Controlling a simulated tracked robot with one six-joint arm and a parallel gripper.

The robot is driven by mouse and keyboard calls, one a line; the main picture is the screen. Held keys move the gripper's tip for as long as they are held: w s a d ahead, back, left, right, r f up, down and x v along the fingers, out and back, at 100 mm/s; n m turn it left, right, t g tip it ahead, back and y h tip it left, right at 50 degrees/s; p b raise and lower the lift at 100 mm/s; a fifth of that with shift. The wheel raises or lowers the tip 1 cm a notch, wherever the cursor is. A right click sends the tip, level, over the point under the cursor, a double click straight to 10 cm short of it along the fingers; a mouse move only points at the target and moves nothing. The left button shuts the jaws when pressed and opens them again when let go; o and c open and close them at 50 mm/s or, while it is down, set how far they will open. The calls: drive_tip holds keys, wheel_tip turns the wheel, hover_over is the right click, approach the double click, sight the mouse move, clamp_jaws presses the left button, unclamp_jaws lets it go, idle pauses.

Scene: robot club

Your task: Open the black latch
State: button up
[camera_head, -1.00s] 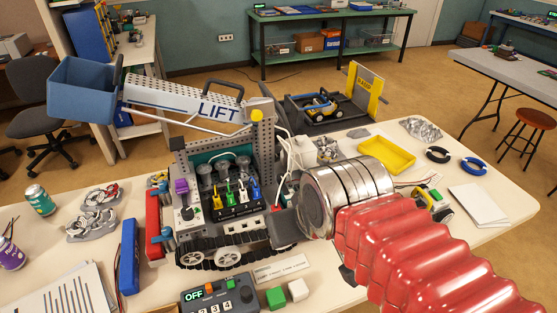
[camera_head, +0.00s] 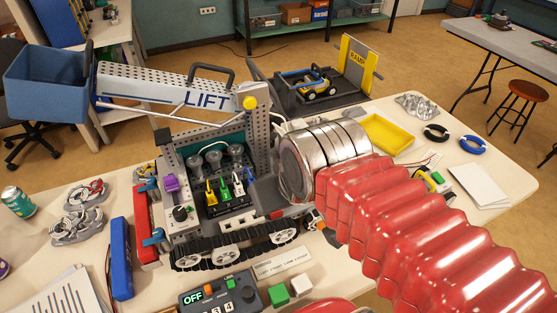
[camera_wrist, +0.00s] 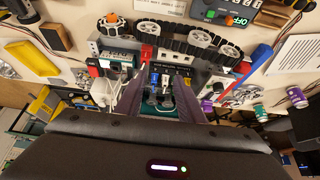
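A tracked grey model with a lift arm marked LIFT (camera_head: 207,100) stands on the table. It carries a row of small levers: yellow (camera_head: 211,193), green (camera_head: 224,189), white (camera_head: 238,184) and blue. I cannot single out a black latch; the levers sit on a black block (camera_head: 230,208). In the wrist view the model's track (camera_wrist: 165,36) shows at the top. My gripper (camera_wrist: 160,85) is open there, its two grey fingers apart, with the levers seen between them. In the head view its fingers are hidden by my silver cuff and red sleeve.
A control box reading OFF (camera_head: 222,296) lies in front of the model, with green and white blocks (camera_head: 278,295) beside it. A blue bar and red bar (camera_head: 145,225) stand at left. A yellow tray (camera_head: 388,136) lies behind my arm.

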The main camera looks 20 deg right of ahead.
drive_tip(key=shift+o, duration=0.7)
drive_tip(key=shift+w+d+r, duration=0.1)
drive_tip(key=shift+w+r, duration=0.1)
drive_tip(key=shift+w, duration=0.1)
drive_tip(key=w+d+n+g, duration=0.2)
drive_tip(key=w+d+n, duration=0.1)
drive_tip(key=w, duration=0.4)
drive_tip(key=w+d+n+g, duration=0.2)
drive_tip(key=w+n, duration=0.3)
drive_tip(key=w, duration=0.3)
drive_tip(key=w+d+n+g, duration=0.2)
drive_tip(key=w+d+n, duration=0.2)
drive_tip(key=w, duration=0.3)
drive_tip(key=shift+w+d+f+n, duration=0.2)
drive_tip(key=shift+d+f+n, duration=0.1)
drive_tip(key=shift+f, duration=0.1)
drive_tip(key=f, duration=1.4)
drive_tip(key=shift+s+a, duration=0.15)
drive_tip(key=shift+s, duration=0.1)
drive_tip(key=shift+c, duration=0.3)
